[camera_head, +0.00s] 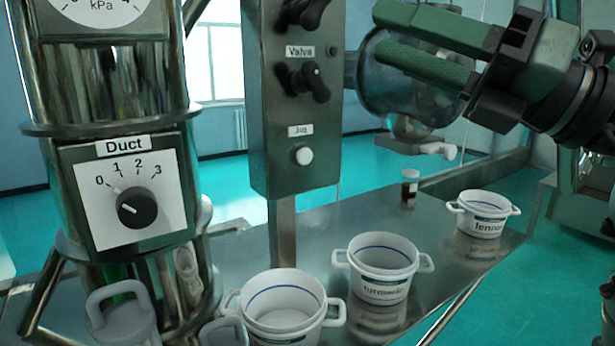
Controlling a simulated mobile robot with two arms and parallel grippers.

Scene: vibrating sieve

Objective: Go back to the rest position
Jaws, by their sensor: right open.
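My right gripper (400,45) comes in from the upper right with two green fingers spread apart. It is open and empty, in front of a round glass vessel (395,95) and to the right of the control panel (290,110). I cannot tell whether the fingers touch the glass. My left gripper does not show in the head view.
White two-handled pots stand on the metal table (330,225): one at the front (285,300), one labelled turmeric (382,270), one at the right (482,215). A small brown bottle (409,188) stands behind. A steel column with a Duct dial (137,208) blocks the left.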

